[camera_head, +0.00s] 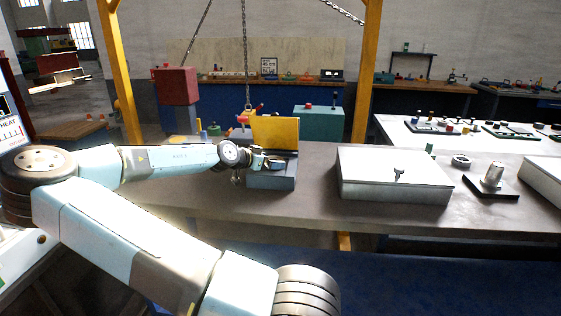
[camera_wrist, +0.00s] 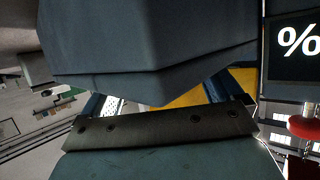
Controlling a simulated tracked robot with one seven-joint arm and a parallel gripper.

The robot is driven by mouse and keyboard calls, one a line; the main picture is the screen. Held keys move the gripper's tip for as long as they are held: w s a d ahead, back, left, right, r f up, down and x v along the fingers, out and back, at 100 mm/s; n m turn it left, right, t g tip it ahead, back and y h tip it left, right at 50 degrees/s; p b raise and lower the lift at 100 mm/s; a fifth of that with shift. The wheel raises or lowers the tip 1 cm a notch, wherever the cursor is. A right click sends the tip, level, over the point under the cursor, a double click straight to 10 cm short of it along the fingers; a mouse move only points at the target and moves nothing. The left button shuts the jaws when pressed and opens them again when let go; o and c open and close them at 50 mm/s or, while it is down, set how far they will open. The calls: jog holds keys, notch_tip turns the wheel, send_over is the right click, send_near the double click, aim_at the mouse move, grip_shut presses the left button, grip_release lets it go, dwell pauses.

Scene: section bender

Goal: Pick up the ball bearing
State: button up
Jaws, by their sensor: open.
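A small grey ring-shaped piece (camera_head: 461,160) lies on the table right of the white box in the head view. It looks like the ball bearing, but it is too small to be sure. My gripper (camera_head: 274,162) is far to its left, over a small blue-grey box (camera_head: 271,182) with a raised yellow lid (camera_head: 275,131). The jaws are open. I cannot see anything held between them. In the wrist view, large dark blue-grey and teal surfaces fill most of the picture, with part of the yellow lid (camera_wrist: 187,98) between them. No bearing is recognisable there.
A closed white box (camera_head: 392,174) stands mid-table. Right of it, a metal part stands on a black plate (camera_head: 490,187). A yellow frame post (camera_head: 368,70) and a hanging chain (camera_head: 245,50) rise behind. The table front between the two boxes is clear.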

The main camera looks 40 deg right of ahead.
jog(key=shift+d+f, duration=0.1)
jog(key=shift+d, duration=0.2)
jog(key=c, duration=1.2)
